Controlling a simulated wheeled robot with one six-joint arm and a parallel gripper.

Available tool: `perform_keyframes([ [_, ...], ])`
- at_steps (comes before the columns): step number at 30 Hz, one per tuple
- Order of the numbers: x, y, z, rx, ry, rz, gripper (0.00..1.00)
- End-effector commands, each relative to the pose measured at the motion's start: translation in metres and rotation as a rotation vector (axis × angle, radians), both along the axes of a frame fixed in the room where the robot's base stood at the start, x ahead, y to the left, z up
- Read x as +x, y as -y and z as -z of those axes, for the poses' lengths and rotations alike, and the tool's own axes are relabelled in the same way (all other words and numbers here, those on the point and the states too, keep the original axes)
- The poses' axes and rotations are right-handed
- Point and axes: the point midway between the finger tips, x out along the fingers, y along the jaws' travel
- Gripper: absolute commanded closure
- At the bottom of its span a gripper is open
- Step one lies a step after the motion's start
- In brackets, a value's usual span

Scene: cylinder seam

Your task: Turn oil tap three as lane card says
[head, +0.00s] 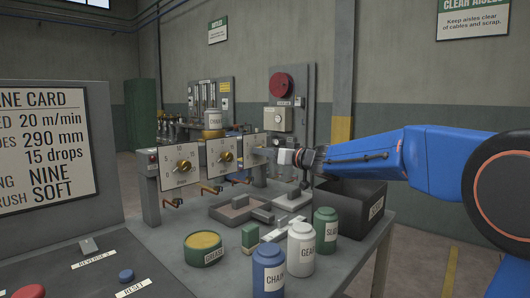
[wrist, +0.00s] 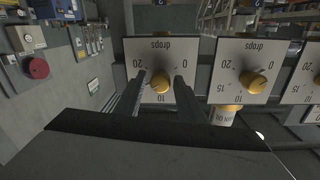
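The lane card (head: 46,150) at the left of the head view is cut off at its left edge; one line reads "15 drops". Dial plates with brass knobs stand in a row behind the bench, including a near one (head: 180,167) and a middle one (head: 223,156). In the wrist view, which is upside down, my gripper (wrist: 160,80) is open, one finger on each side of a brass knob (wrist: 160,82) on the leftmost plate (wrist: 165,48). I cannot tell whether they touch it. The knob's setting is unclear.
Blue (head: 268,270), white (head: 300,248) and green (head: 325,236) canisters stand at the bench front, beside a grease tin (head: 203,248). A black bin (head: 350,205) lies under my arm. Another dial plate (wrist: 245,70) is next to the gripper in the wrist view.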

Motion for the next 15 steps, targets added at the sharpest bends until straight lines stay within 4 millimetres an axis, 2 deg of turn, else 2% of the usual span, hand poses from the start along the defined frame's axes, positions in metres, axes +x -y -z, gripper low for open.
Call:
perform_keyframes([
  [10,0.000,0.000,-0.003,0.002,0.003,-0.001,0.57],
  [15,0.000,0.000,-0.019,0.002,0.006,-0.001,0.57],
])
